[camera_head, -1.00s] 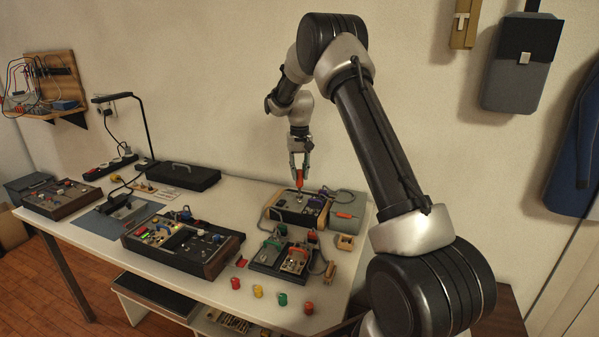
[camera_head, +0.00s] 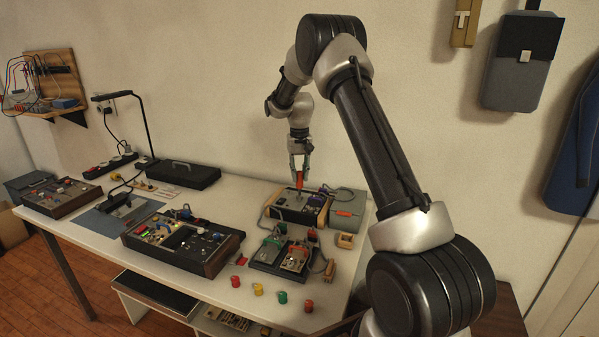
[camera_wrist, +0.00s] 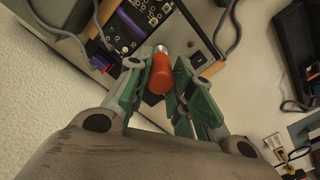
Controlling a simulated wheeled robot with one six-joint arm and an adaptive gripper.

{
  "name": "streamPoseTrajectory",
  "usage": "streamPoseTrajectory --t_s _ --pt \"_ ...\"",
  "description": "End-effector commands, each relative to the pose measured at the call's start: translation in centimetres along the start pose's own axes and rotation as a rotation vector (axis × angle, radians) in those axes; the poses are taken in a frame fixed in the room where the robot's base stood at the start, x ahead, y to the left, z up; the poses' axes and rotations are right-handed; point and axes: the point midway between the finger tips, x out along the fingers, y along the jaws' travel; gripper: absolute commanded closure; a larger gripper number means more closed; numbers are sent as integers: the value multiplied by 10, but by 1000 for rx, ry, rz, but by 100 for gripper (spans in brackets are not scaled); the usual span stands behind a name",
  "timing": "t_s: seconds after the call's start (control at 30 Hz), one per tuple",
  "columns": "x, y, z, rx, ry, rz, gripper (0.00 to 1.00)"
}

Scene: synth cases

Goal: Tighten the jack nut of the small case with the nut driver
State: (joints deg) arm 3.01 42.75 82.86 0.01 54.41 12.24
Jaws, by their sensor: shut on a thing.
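My gripper (camera_head: 299,178) is shut on the orange-red handle of the nut driver (camera_wrist: 160,76), which points down in the head view. In the wrist view the green fingers (camera_wrist: 157,88) stand on both sides of the handle, and its metal shaft shows beyond it. The small case (camera_head: 297,209), with wooden sides, a dark panel and a grey plate, lies directly below the driver at the back right of the table. In the wrist view its panel (camera_wrist: 198,47) shows beyond the driver's tip. The jack nut is hidden or too small to make out, so I cannot tell whether the driver touches it.
A grey box (camera_head: 346,203) stands right of the small case. Grey cables loop beside it. A larger case (camera_head: 175,247) and a black stand with small units (camera_head: 266,267) lie in front. Several coloured caps (camera_head: 258,290) line the front edge.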

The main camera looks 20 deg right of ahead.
Motion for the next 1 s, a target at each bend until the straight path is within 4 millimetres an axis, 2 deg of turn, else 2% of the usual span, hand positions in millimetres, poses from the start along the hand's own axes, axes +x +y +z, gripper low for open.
streamPoseTrajectory --t_s 0.47,0.7,1.0 --pt "8 0 0 10 1 0 100" --pt "8 0 0 238 1 0 100" --pt "8 0 0 288 1 0 100"
